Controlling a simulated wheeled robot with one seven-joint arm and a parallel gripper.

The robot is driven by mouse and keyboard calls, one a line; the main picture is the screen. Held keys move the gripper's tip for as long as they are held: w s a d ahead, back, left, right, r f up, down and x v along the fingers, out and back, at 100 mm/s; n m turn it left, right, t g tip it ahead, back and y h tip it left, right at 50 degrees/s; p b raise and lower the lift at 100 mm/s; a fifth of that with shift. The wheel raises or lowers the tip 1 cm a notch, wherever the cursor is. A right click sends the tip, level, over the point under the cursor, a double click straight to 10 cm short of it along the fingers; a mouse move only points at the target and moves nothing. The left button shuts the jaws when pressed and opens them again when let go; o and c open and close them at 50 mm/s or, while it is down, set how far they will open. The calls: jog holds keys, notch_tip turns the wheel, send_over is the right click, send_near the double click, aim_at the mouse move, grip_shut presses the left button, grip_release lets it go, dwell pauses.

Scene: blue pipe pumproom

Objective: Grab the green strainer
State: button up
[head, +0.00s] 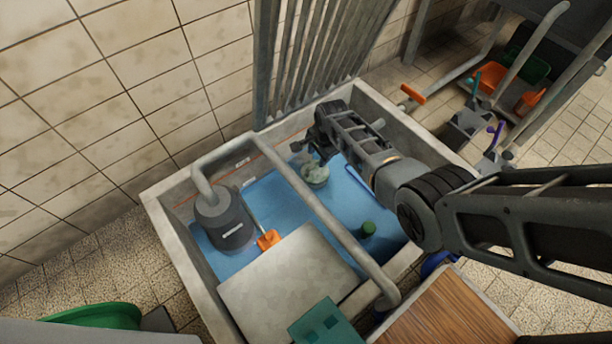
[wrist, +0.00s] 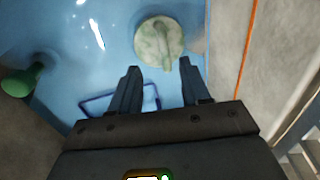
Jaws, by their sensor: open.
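The green strainer (head: 316,175) looks like a pale green, mottled round piece with a raised handle. It sits in the blue water of the concrete pit. In the wrist view the strainer (wrist: 152,44) lies just beyond my fingertips, its handle pointing toward the gap between them. My gripper (head: 309,152) is over the pit, close to the strainer and partly covering it in the head view. In the wrist view my gripper (wrist: 159,67) has its fingers apart with nothing between them. I cannot tell whether a finger touches the strainer.
The pit's concrete rim (head: 168,238) surrounds the water. A grey pipe (head: 325,215) crosses above it. A grey pump (head: 222,219), an orange scoop (head: 268,240) and a dark green piece (head: 368,228) are inside. A blue outline (wrist: 118,101) lies below my fingers. Metal bars (head: 318,55) stand behind.

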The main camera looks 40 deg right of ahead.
aim_at(313, 165)
jog(key=shift+w+d+f+b, duration=0.1)
jog(key=shift+w+f+b, duration=0.25)
jog(key=shift+f+b, duration=0.75)
jog(key=shift+w+f+b, duration=0.35)
jog(key=shift+f+b, duration=0.5)
jog(key=shift+f, duration=0.5)
jog(key=shift+w+d+f+b, duration=0.1)
jog(key=shift+w+f+b, duration=0.25)
jog(key=shift+f+b, duration=0.75)
jog(key=shift+f, duration=0.1)
grip_shut()
